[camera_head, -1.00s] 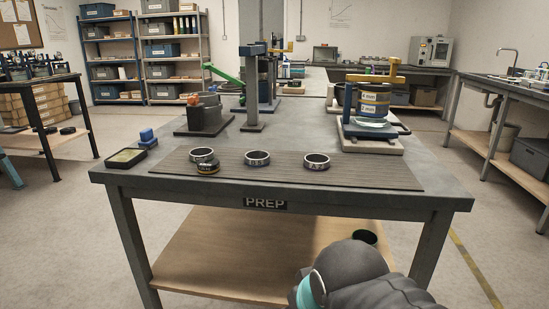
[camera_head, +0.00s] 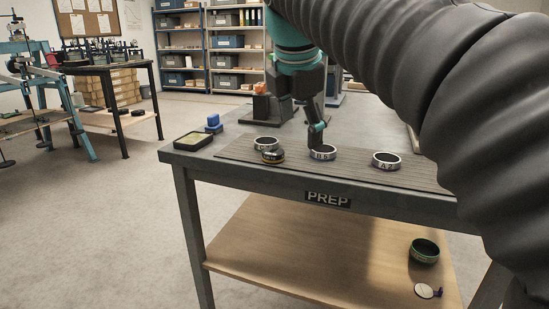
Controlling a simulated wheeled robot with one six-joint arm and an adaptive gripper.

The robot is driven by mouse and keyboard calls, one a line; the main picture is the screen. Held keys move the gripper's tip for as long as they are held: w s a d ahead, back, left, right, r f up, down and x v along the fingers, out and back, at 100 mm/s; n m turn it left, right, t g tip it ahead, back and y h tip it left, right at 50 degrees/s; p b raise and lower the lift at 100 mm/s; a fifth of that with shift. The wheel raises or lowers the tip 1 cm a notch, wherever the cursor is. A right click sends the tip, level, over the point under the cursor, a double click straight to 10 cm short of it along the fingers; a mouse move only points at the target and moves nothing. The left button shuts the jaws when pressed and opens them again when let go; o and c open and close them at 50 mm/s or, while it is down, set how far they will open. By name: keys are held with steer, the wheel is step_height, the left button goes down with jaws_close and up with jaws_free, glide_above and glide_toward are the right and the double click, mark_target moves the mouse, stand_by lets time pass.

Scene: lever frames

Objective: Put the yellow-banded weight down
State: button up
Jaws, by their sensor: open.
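The weight (camera_head: 272,157), a small black disc with a yellowish band, is on the ribbed mat (camera_head: 235,156) at the front of the PREP bench. It stands just in front of the left metal ring (camera_head: 266,143) and overlaps it in view, so I cannot tell if they touch. My gripper (camera_head: 318,140) is open and points down at the middle ring (camera_head: 323,154), marked B5, to the right of the weight. Its fingertips are at or just behind that ring; contact is unclear. No weight shows in it.
A third ring (camera_head: 386,160) lies to the right on the mat. A black tray (camera_head: 193,141) and a blue block (camera_head: 213,122) are at the bench's left. The lower shelf (camera_head: 300,255) holds a dark green ring (camera_head: 424,251). My arm hides the right side.

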steer(key=w+a+r+n, duration=0.3)
steer(key=a+r+n, duration=0.1)
steer(key=a+n, duration=0.25)
steer(key=n+b, duration=0.2)
steer(key=b, duration=0.2)
glide_above(272, 153)
steer(key=s, duration=0.2)
steer(key=shift+m, duration=0.25)
steer(key=f, duration=0.7)
steer(key=shift+s+a+f, duration=0.15)
steer(key=shift+a+f, duration=0.05)
steer(key=shift+a, duration=0.2)
steer(key=shift+b+x, duration=0.7)
steer(key=shift+x, duration=2.15)
steer(key=shift+d+r, duration=0.1)
steer(key=shift+r, duration=0.05)
jaws_close()
steer(key=shift+w+r+p, duration=0.25)
steer(key=shift+r+p, duration=0.05)
steer(key=shift+r, duration=0.2)
steer(key=r, duration=0.1)
steer(key=r+p, duration=0.2)
steer(key=r, duration=0.1)
steer(key=shift+d, duration=0.3)
steer(key=d+r+p, duration=0.2)
steer(key=d+r, duration=0.4)
steer(key=d, duration=0.5)
steer(key=shift+w, duration=0.25)
